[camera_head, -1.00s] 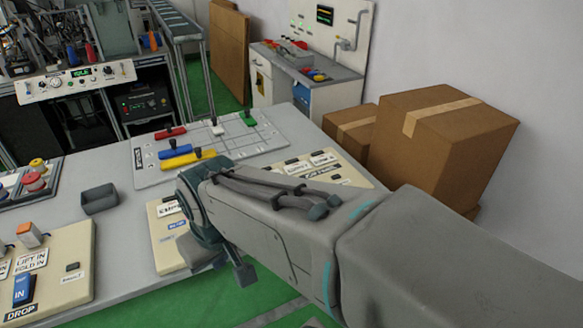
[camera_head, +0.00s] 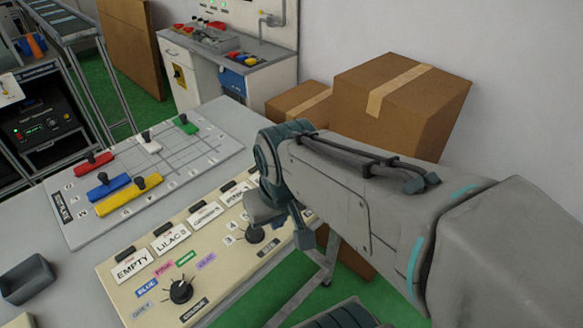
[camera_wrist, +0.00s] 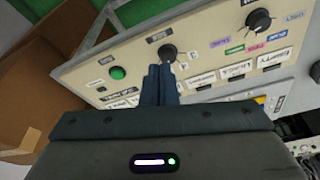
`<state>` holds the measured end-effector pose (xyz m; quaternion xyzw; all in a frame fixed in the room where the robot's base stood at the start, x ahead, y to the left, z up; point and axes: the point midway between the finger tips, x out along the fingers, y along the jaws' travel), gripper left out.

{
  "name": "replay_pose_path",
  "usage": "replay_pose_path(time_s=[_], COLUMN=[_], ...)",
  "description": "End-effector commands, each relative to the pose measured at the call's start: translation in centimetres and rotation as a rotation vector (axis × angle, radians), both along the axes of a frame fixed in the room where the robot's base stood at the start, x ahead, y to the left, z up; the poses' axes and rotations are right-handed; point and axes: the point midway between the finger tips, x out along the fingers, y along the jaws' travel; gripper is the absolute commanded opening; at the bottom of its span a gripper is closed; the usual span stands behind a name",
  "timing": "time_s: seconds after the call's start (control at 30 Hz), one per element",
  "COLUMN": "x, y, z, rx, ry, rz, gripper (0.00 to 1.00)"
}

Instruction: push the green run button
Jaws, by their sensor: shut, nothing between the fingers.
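The green run button (camera_wrist: 118,73) shows in the wrist view as a round green button on the beige control panel (camera_wrist: 90,72), left of my gripper's fingertips. My gripper (camera_wrist: 162,69) is shut and empty, its dark fingers over the panel near a black knob (camera_wrist: 168,52). I cannot tell whether the fingertips touch the panel. In the head view my arm covers the far right part of the panel (camera_head: 128,291), and the green button is hidden there.
The panel has label cards and another black knob (camera_head: 181,291). A grey board with coloured sliding blocks (camera_head: 205,163) lies behind it. Cardboard boxes (camera_head: 440,105) stand at the right by the wall. A small grey tray (camera_head: 28,280) sits at the left.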

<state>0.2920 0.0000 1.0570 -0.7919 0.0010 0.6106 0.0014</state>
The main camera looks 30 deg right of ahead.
Motion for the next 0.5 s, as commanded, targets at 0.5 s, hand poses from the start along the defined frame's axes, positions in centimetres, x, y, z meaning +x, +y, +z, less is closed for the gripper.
replay_pose_path(time_s=[0.5], x=[1.5], y=[-0.1], z=[-0.5], rx=[0.063], ry=[0.030], rz=[-0.107], gripper=[0.00])
